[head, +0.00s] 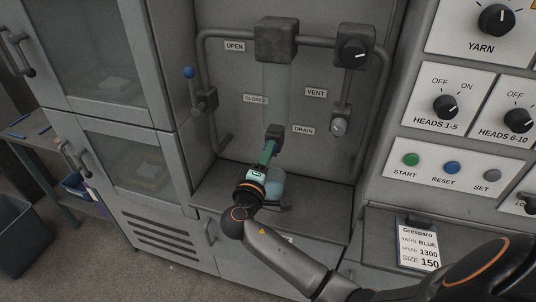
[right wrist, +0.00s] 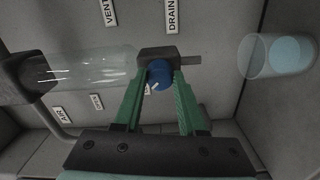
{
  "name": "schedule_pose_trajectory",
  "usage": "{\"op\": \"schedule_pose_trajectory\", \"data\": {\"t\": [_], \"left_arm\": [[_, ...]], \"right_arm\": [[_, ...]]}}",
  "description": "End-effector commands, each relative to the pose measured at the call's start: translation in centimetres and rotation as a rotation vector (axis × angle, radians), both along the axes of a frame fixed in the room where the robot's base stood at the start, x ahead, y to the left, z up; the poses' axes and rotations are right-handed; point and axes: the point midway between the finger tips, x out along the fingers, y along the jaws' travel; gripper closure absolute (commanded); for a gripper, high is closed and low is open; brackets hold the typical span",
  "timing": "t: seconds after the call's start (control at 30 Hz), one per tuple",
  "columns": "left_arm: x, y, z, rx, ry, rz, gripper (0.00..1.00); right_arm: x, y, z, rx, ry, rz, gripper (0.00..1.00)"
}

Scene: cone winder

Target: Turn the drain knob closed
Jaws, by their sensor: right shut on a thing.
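The drain knob is a small blue round knob with a white mark, on a dark valve block (head: 274,132) beside the DRAIN label (head: 303,130). In the right wrist view the knob (right wrist: 159,73) sits between the two green fingertips, its white mark pointing to the lower left. My right gripper (head: 270,149) reaches up to the block from below and is shut on the knob; its fingers hide most of the knob in the head view. The right wrist view shows the same gripper (right wrist: 160,80) close up. My left gripper is not in view.
A clear sight glass (right wrist: 85,68) adjoins the valve block. A clear cup with pale blue liquid (right wrist: 278,57) stands beneath it. A blue-tipped lever (head: 188,73), a black knob (head: 353,53) and a vent fitting (head: 339,126) are nearby. A control panel (head: 440,148) stands at right.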

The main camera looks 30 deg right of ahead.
Motion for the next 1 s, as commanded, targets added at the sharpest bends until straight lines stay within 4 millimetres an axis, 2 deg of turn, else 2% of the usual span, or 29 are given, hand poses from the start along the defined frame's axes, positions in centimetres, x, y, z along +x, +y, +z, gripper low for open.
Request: {"op": "schedule_pose_trajectory", "data": {"t": [0.6, 0.63, 0.87, 1.0], "left_arm": [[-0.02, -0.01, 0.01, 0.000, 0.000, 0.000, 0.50], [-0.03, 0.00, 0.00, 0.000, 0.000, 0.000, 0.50], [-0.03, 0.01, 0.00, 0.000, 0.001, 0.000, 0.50], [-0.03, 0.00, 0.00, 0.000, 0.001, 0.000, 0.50]], "right_arm": [[-0.04, 0.02, -0.08, -0.024, 0.032, 0.000, 1.00], [-0.03, 0.03, -0.09, -0.024, 0.032, 0.000, 0.57], [-0.01, 0.03, -0.05, -0.025, 0.030, 0.000, 0.31], [-0.01, 0.02, -0.02, -0.024, 0.030, 0.000, 0.30]]}}
